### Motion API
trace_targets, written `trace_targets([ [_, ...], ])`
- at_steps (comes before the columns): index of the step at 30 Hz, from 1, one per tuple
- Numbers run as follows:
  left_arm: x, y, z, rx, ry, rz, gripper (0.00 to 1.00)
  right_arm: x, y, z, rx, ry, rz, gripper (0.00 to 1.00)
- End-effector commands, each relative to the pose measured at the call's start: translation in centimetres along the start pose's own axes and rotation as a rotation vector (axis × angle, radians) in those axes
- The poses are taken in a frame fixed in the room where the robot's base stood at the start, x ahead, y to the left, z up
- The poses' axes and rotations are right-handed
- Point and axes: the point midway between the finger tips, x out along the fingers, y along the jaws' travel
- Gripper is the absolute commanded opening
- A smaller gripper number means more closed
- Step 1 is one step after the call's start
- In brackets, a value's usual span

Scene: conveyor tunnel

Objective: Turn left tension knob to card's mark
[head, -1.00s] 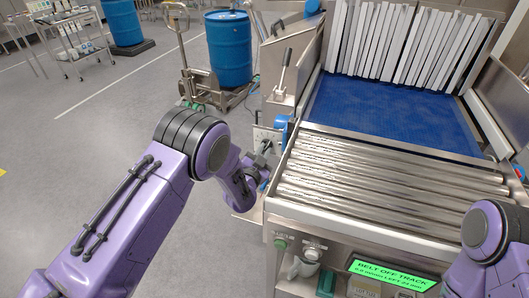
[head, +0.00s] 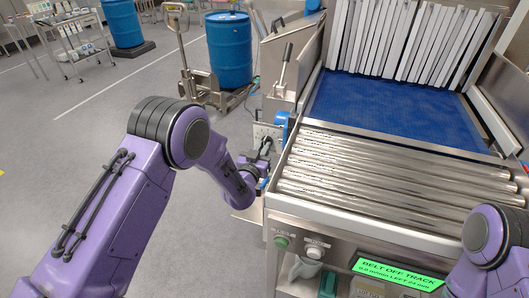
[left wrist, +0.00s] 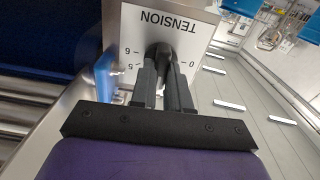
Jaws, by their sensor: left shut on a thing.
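The left tension knob (left wrist: 160,50) is dark and sits on a white card (left wrist: 190,37) printed TENSION, which appears upside down in the left wrist view with numbers 0, 5 and 6 readable. My left gripper (left wrist: 162,75) is shut on the knob, its two dark fingers on either side of it. The fingers hide part of the card's scale, and I cannot make out the target mark. In the head view my left gripper (head: 262,150) is at the machine's left side, small and partly hidden by my wrist. My right arm shows at the lower right; its gripper is out of frame.
The steel rollers (head: 390,175) and blue belt (head: 390,112) lie right of my left arm. A green display (head: 400,275) reads BELT OFF TRACK. A lever (head: 285,70) rises behind the card.

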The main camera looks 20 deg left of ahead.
Motion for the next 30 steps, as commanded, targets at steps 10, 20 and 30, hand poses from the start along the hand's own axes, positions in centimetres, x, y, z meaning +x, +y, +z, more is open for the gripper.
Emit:
trace_targets([
  [10, 0.0, -0.2, 0.2, -0.287, 0.001, 0.000, 0.00, 1.4, -0.1, 0.6, 0.000, 0.000, 0.000, 0.43],
  [20, 0.0, -0.2, 0.1, -0.446, -0.001, -0.002, 0.00, 2.0, -0.2, 0.8, 0.000, 0.000, 0.000, 0.43],
  [30, 0.0, -0.2, 0.1, -0.489, -0.001, -0.001, 0.00, 2.2, -0.2, 0.9, 0.000, 0.000, 0.000, 0.43],
])
